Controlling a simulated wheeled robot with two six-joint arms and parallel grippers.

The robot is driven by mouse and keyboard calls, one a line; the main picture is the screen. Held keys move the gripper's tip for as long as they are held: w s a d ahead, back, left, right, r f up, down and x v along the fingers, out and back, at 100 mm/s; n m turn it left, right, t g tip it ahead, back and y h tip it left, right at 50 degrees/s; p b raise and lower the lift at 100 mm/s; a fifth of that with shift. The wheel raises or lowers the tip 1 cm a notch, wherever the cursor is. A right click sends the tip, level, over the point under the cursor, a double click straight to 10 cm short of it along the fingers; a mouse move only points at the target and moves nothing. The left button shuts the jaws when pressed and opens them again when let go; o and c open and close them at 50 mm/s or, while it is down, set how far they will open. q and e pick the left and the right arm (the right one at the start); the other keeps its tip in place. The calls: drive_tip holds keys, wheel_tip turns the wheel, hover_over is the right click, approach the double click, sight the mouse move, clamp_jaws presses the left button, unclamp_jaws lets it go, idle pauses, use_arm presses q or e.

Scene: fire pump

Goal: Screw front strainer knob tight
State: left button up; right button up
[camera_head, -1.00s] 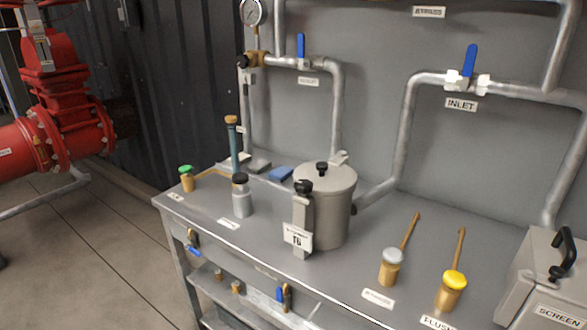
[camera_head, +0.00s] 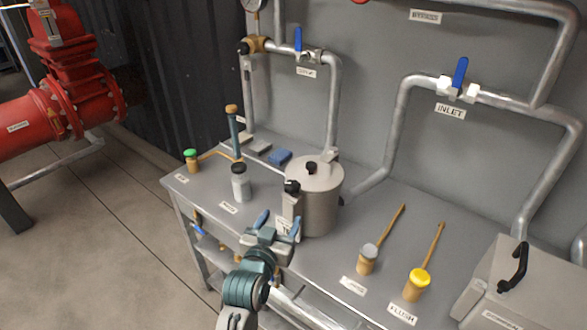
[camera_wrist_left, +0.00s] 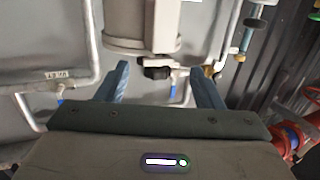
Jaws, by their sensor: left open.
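The strainer is a grey lidded pot (camera_head: 320,208) on the bench. Its black front knob (camera_head: 292,186) sits at the top of the grey front bracket. A second black knob (camera_head: 311,168) is on the lid. My left gripper (camera_head: 279,224) is open and empty, in front of and below the front knob, apart from it in the head view. In the left wrist view the picture is upside down; the strainer body (camera_wrist_left: 140,25) is at the top. A black knob (camera_wrist_left: 157,72) shows between the open fingers (camera_wrist_left: 160,80), with no visible contact. My gripper hides the lower bracket.
Pipes with an inlet valve (camera_head: 457,87) run behind.

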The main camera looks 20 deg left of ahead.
sight(294, 181)
use_arm(q)
drive_tip(key=shift+t, duration=0.4)
drive_tip(key=w+r+p, duration=0.1)
drive_tip(key=w, duration=0.3)
drive_tip(key=w+r+p, duration=0.1)
drive_tip(key=w, duration=0.2)
drive_tip(key=w+r+p, duration=0.1)
drive_tip(key=w, duration=0.3)
drive_tip(key=shift+w+r, duration=0.15)
drive_tip(key=shift+w, duration=0.15)
use_arm(e)
drive_tip(key=s+r, duration=0.2)
drive_tip(key=r, duration=0.1)
drive_tip(key=shift+s, duration=0.1)
use_arm(q)
drive_tip(key=shift+c, duration=0.2)
drive_tip(key=c, duration=0.9)
